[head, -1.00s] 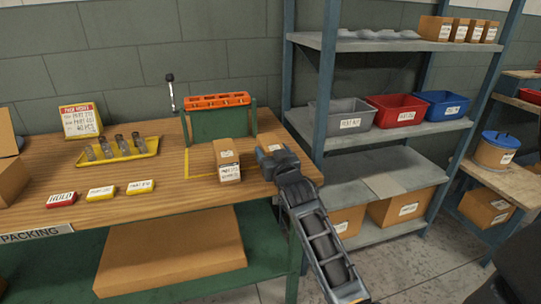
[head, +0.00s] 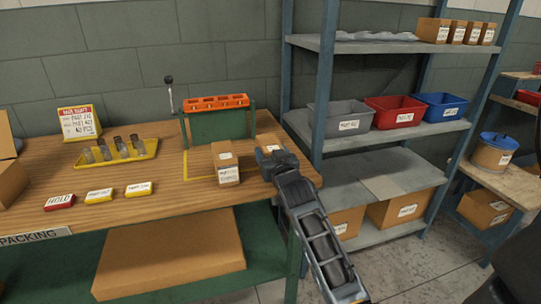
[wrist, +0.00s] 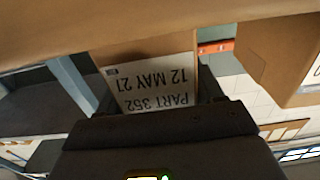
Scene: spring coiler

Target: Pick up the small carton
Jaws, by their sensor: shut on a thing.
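The small carton (head: 266,147) is brown with a white label, at the right end of the wooden bench. My gripper (head: 271,160) is shut on it and hides most of it in the head view. In the wrist view the carton's printed label (wrist: 155,85) reads upside down, "PART 352, 12 MAY 21", between the dark fingers of my gripper (wrist: 160,98). I cannot tell whether the carton is clear of the bench top.
Another brown carton (head: 225,162) stands just left of my gripper. The bench (head: 150,205) also holds a yellow tray (head: 118,153) and an orange-topped green fixture (head: 217,122). A blue-framed shelf (head: 385,140) stands close on the right.

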